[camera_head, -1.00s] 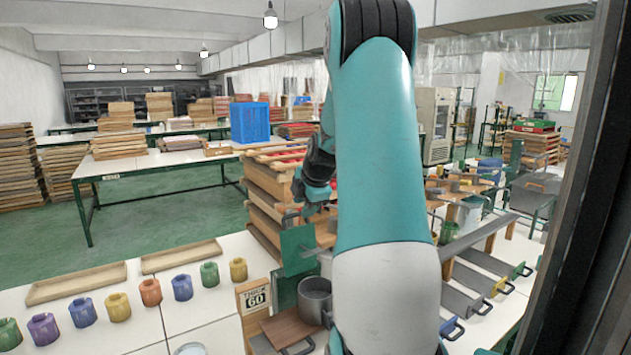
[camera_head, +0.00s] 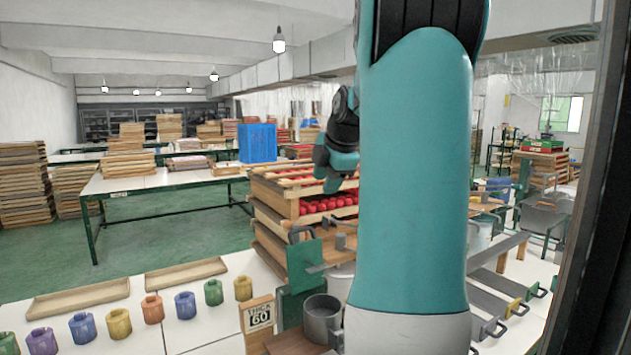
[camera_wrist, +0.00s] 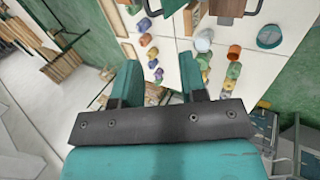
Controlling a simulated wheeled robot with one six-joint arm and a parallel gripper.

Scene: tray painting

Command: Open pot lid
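A grey metal pot (camera_head: 322,322) stands on the near table, low in the head view, beside a green upright plate (camera_head: 303,262). Its round rim and a grey surface inside it show, but I cannot make out a separate lid. In the wrist view, my gripper (camera_wrist: 160,82) has its two teal fingers apart with nothing between them. A pale round vessel (camera_wrist: 204,40) and a teal round item (camera_wrist: 270,37) lie beyond the fingers; I cannot tell whether either is the pot or its lid. In the head view, my arm covers part of the workbench and my fingertips are not clear.
A row of coloured jars (camera_head: 119,323) and two shallow wooden trays (camera_head: 78,298) stand on the white table. Stacked wooden crates (camera_head: 275,215) with red items rise behind the pot. A sign marked 60 (camera_head: 259,315) stands left of the pot. Grey troughs (camera_head: 500,285) lie right.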

